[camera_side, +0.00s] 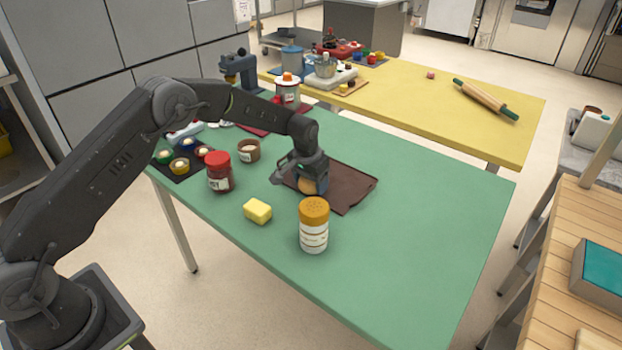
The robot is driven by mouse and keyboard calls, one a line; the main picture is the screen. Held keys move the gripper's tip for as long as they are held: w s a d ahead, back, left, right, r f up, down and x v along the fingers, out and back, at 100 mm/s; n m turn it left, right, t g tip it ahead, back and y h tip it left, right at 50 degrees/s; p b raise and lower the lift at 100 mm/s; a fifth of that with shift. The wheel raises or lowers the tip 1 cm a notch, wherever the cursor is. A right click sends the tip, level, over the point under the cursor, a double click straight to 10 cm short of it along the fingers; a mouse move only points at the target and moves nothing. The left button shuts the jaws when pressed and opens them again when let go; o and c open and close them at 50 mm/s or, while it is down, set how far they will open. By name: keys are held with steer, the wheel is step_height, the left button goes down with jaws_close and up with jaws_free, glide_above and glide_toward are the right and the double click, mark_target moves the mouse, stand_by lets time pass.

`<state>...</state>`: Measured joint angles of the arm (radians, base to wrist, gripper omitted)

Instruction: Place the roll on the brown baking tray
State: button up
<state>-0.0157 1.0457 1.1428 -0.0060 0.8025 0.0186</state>
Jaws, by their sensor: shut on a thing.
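The brown baking tray (348,187) lies flat on the green table, right of my gripper's wrist. The roll (307,186) is a small tan-orange round piece, mostly hidden by the jaws. My gripper (304,184) points down over the left part of the tray and is shut on the roll. The roll appears low, at or just above the tray surface; I cannot tell whether it touches.
A shaker with an orange lid (314,226) stands in front of the tray. A butter block (257,211), a red-lidded jar (219,172) and a brown cup (249,151) stand to the left. The green table's right side (430,220) is clear.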

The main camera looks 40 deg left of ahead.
mark_target(306, 180)
steer(key=o, duration=0.9)
steer(key=shift+r, duration=0.55)
step_height(306, 180, up, 12)
steer(key=s, duration=0.2)
steer(key=s+r+t, duration=0.2)
steer(key=s+r, duration=1.4)
steer(key=s, duration=0.2)
steer(key=s+f+t, duration=0.1)
steer(key=s+f, duration=0.1)
steer(key=s, duration=1.7)
steer(key=shift+d+f+t, duration=0.15)
steer(key=shift+d+t, duration=0.25)
steer(key=shift+d, duration=0.05)
